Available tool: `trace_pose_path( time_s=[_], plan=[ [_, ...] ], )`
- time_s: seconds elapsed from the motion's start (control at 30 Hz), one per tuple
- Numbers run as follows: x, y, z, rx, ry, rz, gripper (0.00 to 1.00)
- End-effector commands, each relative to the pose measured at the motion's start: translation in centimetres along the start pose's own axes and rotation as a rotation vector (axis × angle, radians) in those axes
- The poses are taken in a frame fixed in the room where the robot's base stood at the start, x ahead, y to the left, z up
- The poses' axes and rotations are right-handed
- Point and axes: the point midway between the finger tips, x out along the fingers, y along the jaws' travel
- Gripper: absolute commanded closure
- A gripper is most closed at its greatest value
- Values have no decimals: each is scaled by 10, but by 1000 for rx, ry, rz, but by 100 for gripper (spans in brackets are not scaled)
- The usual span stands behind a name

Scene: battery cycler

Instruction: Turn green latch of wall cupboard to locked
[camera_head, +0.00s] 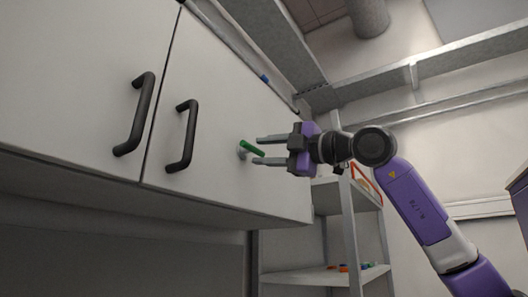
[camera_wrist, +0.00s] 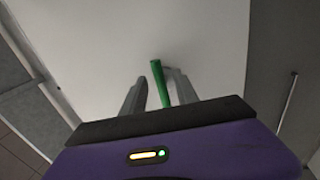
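The green latch (camera_head: 251,148) is a short bar on the right part of the wall cupboard's white door (camera_head: 222,95). In the head view it slants down to the right from its mount. In the wrist view the latch (camera_wrist: 160,83) runs between my two fingers, nearer the right one. My gripper (camera_head: 257,150) is open, its two grey fingers pointing left at the door, one above and one below the latch's free end. The wrist view shows the gripper (camera_wrist: 156,82) with a gap on the left of the latch; contact on the right cannot be told.
Two black handles (camera_head: 134,115) and (camera_head: 183,136) stand out from the cupboard doors on the left. A grey metal shelf rack (camera_head: 350,225) stands below and right of the cupboard. A beam (camera_head: 430,72) runs along the upper right.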

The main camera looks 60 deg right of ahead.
Motion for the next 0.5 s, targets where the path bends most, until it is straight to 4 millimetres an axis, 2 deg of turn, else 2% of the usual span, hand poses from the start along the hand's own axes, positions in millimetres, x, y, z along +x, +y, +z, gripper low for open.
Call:
trace_pose_path(
  time_s=[0.3,0.5],
  plan=[
    [-49,-1,0,-1,-2,2,64],
    [-70,-1,0,1,0,0,64]
  ],
)
